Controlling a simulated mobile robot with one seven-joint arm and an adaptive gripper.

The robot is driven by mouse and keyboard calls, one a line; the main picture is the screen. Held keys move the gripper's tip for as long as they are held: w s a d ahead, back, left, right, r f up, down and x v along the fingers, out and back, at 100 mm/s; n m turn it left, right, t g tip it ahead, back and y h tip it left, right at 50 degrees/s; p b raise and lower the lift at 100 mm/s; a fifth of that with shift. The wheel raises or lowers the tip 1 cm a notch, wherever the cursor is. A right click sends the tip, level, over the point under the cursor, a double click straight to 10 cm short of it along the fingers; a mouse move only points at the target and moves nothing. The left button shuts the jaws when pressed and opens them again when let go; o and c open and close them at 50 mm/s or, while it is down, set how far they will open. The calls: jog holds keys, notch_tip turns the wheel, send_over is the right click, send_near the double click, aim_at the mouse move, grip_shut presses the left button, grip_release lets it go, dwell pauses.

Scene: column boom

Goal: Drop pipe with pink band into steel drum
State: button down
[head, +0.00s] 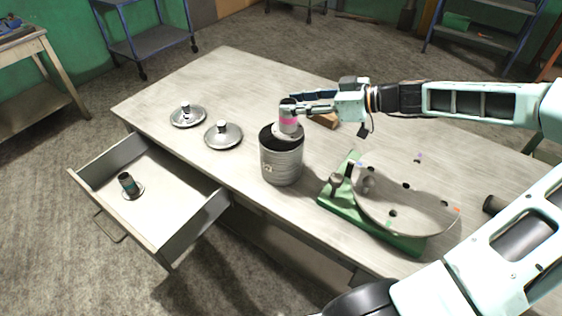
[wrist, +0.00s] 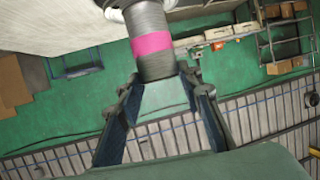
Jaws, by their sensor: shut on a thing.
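The steel drum (head: 282,163) stands upright on the workbench, with its dark open mouth up. My gripper (head: 293,108) is shut on the grey pipe with the pink band (head: 288,121). The pipe is upright over the drum's mouth, and its lower end is at or just above the far part of the rim; I cannot tell if it is inside. In the wrist view the pipe (wrist: 154,38) shows its pink band, with my gripper's fingertips (wrist: 160,78) at one end of it.
Two round metal lids (head: 223,136) lie left of the drum. An open drawer (head: 160,200) holds a small dark pipe piece (head: 127,183) on a disc. A green stand with a tilted round plate (head: 405,205) is close on the right. A brown block (head: 326,120) lies behind my gripper.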

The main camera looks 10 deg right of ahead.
jog(key=shift+f, duration=0.1)
jog(key=c, duration=1.3)
grip_release()
jog(key=shift+o, duration=0.2)
jog(key=v, duration=1.2)
